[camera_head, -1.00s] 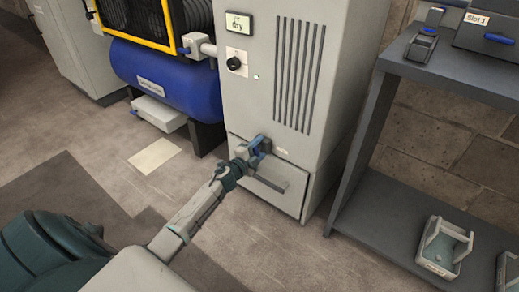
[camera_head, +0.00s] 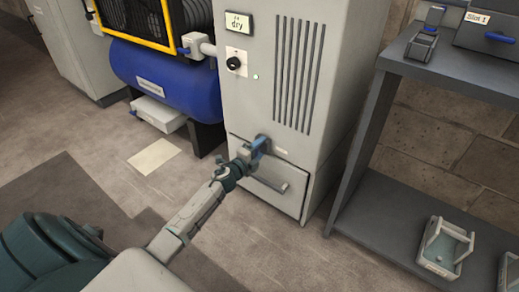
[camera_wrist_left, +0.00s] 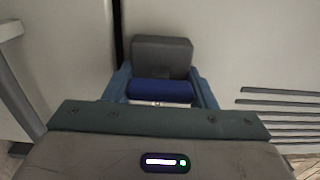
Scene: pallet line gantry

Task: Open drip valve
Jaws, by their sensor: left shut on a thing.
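The drip valve appears low on the front of the tall light-grey dryer cabinet (camera_head: 262,100), just above its bottom drawer. My left gripper (camera_head: 254,150) reaches it from the front left and hides most of it in the head view. In the left wrist view, a blue handle bar (camera_wrist_left: 160,92) lies between the two blue fingers of my left gripper (camera_wrist_left: 163,84). The gripper is shut on this handle. A dark grey block (camera_wrist_left: 162,56) sits just behind the bar. My right gripper is not in view.
The drawer has a bar handle (camera_head: 270,182) close beside my gripper. A blue tank (camera_head: 165,80) stands left of the cabinet, with a blue-levered pipe valve (camera_head: 184,51). A grey shelf (camera_head: 395,200) stands at right. The floor in front is clear.

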